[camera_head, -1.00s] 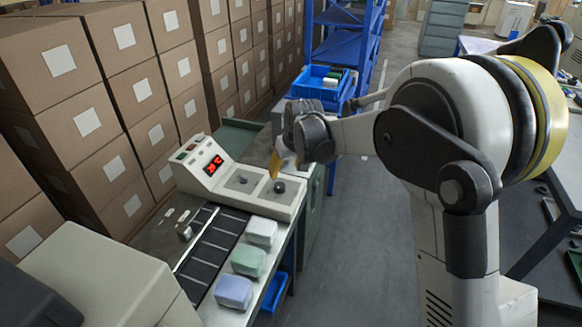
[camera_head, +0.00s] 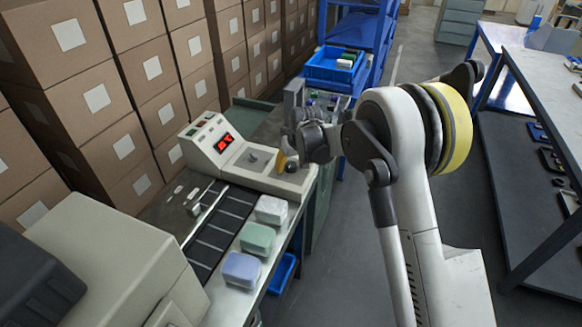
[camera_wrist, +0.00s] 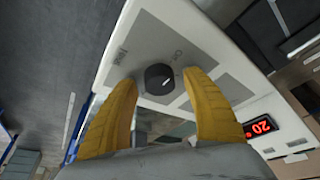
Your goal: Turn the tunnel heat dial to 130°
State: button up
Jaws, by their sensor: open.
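The control console (camera_head: 225,160) has a sloped panel with a red lit display (camera_head: 223,143). A round black dial (camera_wrist: 159,79) with a white pointer mark sits on a grey panel plate in the wrist view. Small printing around it is too blurred to read fully. My gripper (camera_wrist: 160,80) is open, its two yellow fingers on either side of the dial in the picture; I cannot tell whether they touch it. In the head view my gripper (camera_head: 284,160) is at the console's right end, partly covering the dial. The display also shows in the wrist view (camera_wrist: 262,126), apparently reading 20.
A second small knob (camera_head: 253,157) sits left of the dial. A dark conveyor (camera_head: 218,225) with white, green and lavender packs (camera_head: 257,238) beside it lies in front. Stacked cartons (camera_head: 110,95) stand behind at left. Open floor (camera_head: 345,240) lies to the right.

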jog(key=c, duration=1.2)
jog(key=shift+m, duration=0.4)
jog(key=m+h, duration=0.1)
jog(key=m, duration=0.1)
jog(key=m+h, duration=0.1)
jog(key=m, duration=0.2)
jog(key=shift+m+h, duration=0.3)
jog(key=m+h, duration=0.1)
jog(key=m, duration=0.1)
jog(key=m+p, duration=0.1)
jog(key=m, duration=0.2)
jog(key=shift+h, duration=0.4)
jog(key=shift+m+g, duration=0.3)
jog(key=o, duration=1.2)
